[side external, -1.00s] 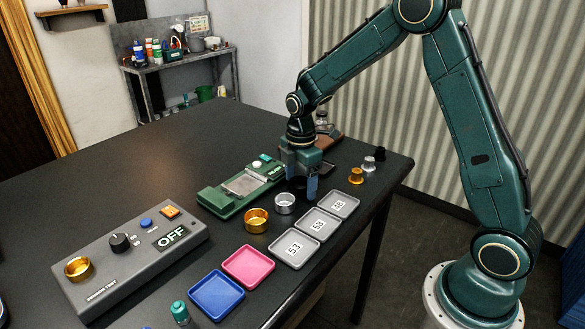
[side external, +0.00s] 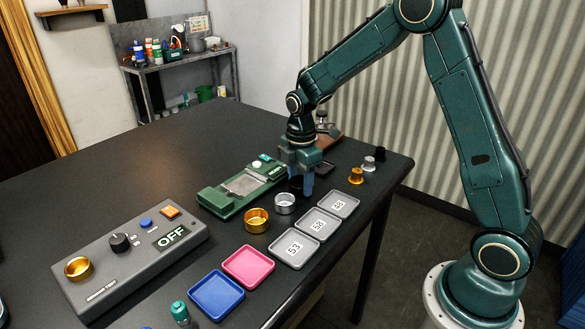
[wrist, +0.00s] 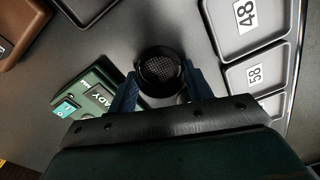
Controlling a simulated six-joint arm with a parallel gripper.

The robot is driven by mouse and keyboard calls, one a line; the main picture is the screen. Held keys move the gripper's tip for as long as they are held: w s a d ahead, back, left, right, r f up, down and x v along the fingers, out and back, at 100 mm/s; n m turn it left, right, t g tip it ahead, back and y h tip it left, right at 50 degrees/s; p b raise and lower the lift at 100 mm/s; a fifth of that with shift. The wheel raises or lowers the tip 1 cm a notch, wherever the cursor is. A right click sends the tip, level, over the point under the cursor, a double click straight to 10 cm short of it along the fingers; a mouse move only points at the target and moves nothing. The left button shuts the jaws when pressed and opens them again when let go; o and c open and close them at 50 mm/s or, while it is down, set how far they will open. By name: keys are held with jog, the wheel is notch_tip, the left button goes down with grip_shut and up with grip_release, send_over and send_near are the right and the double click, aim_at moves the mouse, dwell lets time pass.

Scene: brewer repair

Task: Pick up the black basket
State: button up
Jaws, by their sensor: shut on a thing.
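The black basket (wrist: 161,68) is a small round cup with a mesh bottom. In the wrist view it sits between the two blue fingers of my gripper (wrist: 160,95), which is shut on it. In the side view my gripper (side external: 301,186) points down beside the silver basket, and the black basket (side external: 296,184) shows dark between the fingers, partly hidden. I cannot tell whether it touches the table. The silver basket (side external: 285,203) and the gold basket (side external: 256,220) stand on the table in front of it.
Grey trays numbered 48 (side external: 338,204), 58 (side external: 318,224) and 53 (side external: 294,249) lie to the right. A green device (side external: 241,189) is close on the left. Pink (side external: 248,265) and blue (side external: 215,295) trays and a grey control box (side external: 132,255) reading OFF are nearer the camera.

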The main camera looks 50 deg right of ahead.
notch_tip(320, 180, up, 20)
dwell(0.6)
jog(key=shift+f, duration=0.1)
dwell(0.4)
send_near(245, 184)
jog(key=shift+s+d, duration=0.15)
jog(key=shift+s, duration=0.2)
jog(key=shift+w+a+f, duration=0.25)
jog(key=shift+a+f, duration=0.05)
jog(key=shift+f, duration=0.15)
jog(key=shift+f, duration=0.15)
jog(key=shift+f, duration=2)
jog(key=shift+f, duration=0.6)
dwell(1.7)
